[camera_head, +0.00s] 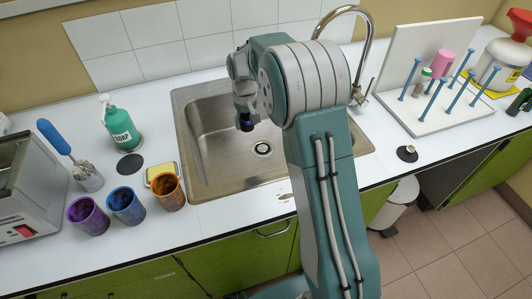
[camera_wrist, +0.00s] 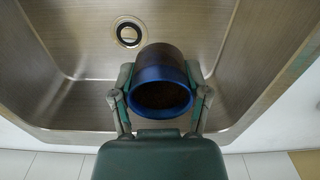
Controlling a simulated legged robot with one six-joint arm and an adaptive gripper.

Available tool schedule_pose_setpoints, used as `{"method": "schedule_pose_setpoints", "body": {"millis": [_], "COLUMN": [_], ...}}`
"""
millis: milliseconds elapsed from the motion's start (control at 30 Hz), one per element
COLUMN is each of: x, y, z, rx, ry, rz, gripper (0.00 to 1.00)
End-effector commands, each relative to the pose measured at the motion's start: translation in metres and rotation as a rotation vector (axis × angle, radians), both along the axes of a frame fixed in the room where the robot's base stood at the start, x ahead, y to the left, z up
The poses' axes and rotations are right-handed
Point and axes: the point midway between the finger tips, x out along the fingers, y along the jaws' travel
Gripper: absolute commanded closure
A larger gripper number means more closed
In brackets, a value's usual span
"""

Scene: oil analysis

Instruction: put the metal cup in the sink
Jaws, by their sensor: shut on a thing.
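My gripper (camera_wrist: 158,82) is shut on a dark cup with a shiny blue rim (camera_wrist: 161,111), with one finger on each side of it. The cup's open end faces the wrist camera, and its inside looks dark brown. In the head view, my gripper (camera_head: 245,106) and a small dark part of the cup (camera_head: 246,125) show over the back of the steel sink (camera_head: 208,183). The sink basin also fills much of the wrist view (camera_wrist: 72,45), with its round drain (camera_wrist: 128,33) beyond the cup. I cannot tell how high the cup is above the basin floor.
Purple (camera_head: 88,216), blue (camera_head: 126,206) and orange (camera_head: 167,193) cups stand on the counter left of the sink. A soap bottle (camera_head: 121,125) and yellow sponge (camera_head: 161,175) are near them. The tap (camera_head: 366,50) and a pegged drying rack (camera_head: 433,118) are to the right.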

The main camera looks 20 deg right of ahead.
Motion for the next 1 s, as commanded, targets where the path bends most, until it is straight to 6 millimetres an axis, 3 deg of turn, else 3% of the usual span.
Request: {"method": "schedule_pose_setpoints", "body": {"millis": [700,1000], "x": [-0.027,-0.038], "y": [-0.001,0.001], "z": [-0.078,-0.102], "rx": [0.003,0.0], "ry": [-0.003,-0.006], "rz": [0.787,1.056], "gripper": [0.87,0.87]}}
